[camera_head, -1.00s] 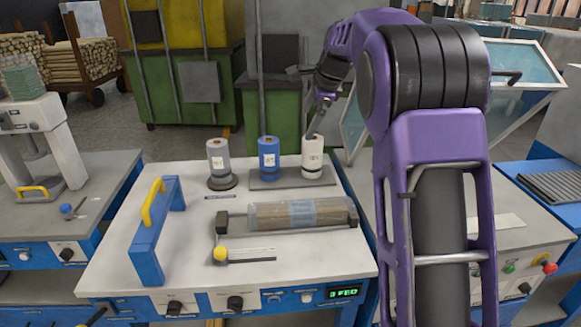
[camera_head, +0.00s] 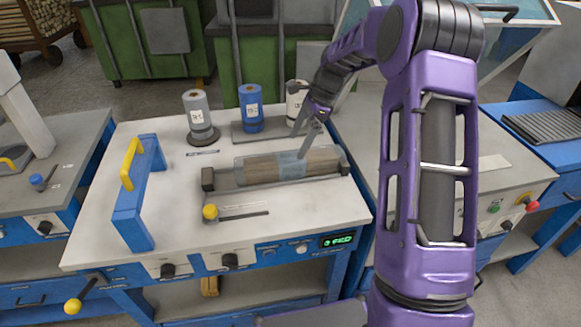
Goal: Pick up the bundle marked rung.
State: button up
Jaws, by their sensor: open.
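A wrapped wooden bundle (camera_head: 262,169) lies lengthwise in a low cradle (camera_head: 208,180) on the white-topped machine table. A pale blue band (camera_head: 291,164) goes around its middle; I cannot read any marking on it. My gripper (camera_head: 304,155) reaches down from the upper right, with its fingers at the bundle's banded part, right of its middle. The jaws are open. One finger shows clearly; the other is hard to make out, and I cannot tell whether the fingers touch the bundle.
Grey (camera_head: 199,113), blue (camera_head: 251,108) and white (camera_head: 294,98) spools stand behind the bundle; my arm partly covers the white one. A blue frame with a yellow handle (camera_head: 131,164) stands left. A yellow-knobbed lever (camera_head: 210,212) lies in front. The table's front left is clear.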

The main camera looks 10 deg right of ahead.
aim_at(291, 158)
jog(key=shift+s+x, duration=0.2)
jog(key=shift+x, duration=3.3)
jog(key=shift+d, duration=0.1)
grip_shut()
